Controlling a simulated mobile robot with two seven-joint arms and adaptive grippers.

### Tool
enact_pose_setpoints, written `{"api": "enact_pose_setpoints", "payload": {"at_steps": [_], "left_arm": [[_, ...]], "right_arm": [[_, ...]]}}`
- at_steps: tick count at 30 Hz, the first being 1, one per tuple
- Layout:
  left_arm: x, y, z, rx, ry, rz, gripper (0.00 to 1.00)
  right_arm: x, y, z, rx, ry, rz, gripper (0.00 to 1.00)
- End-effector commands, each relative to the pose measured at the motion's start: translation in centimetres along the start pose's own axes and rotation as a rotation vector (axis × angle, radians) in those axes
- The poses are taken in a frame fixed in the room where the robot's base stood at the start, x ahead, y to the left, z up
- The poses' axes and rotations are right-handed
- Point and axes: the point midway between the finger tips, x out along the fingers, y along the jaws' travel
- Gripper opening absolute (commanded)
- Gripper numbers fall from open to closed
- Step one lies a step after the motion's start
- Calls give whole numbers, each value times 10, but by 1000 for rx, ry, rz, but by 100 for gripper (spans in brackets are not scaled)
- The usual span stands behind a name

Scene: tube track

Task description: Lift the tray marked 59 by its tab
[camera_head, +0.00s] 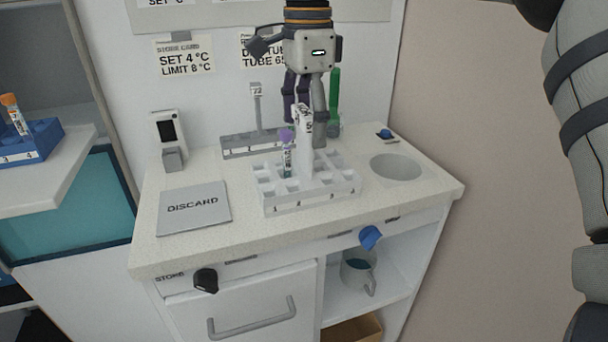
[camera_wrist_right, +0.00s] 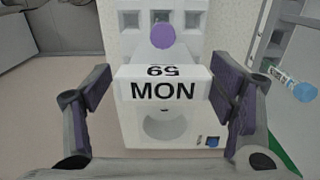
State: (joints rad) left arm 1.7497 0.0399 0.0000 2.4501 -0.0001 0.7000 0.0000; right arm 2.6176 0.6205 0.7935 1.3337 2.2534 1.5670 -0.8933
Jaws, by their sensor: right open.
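A white tray (camera_head: 312,196) with several square sockets stands on the counter. Its upright tab (camera_head: 305,128) also shows in the wrist view, marked 59 MON (camera_wrist_right: 163,88). A tube with a purple cap (camera_head: 287,150) stands in the tray beside the tab; its cap also shows in the wrist view (camera_wrist_right: 162,36). My right gripper (camera_head: 304,108) is pointed down over the tab. In the wrist view its two purple-padded fingers (camera_wrist_right: 160,100) are apart, one on each side of the tab, with gaps between. My left gripper is out of view.
A grey tray (camera_head: 238,149) with a tall tab stands behind, near a green upright object (camera_head: 334,97). A round recess (camera_head: 396,167) and blue button lie right. A DISCARD pad (camera_head: 193,208) and a small device (camera_head: 168,130) are left. A blue rack (camera_head: 32,140) stands far left.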

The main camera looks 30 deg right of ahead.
Motion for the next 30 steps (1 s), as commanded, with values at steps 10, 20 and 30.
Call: {"api": "enact_pose_setpoints", "payload": {"at_steps": [10,20,30], "left_arm": [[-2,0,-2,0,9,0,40],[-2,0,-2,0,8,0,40],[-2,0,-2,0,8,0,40]], "right_arm": [[37,-1,4,0,0,-1,77],[37,-2,4,0,1,-1,27],[36,-2,4,0,1,-2,26]]}}
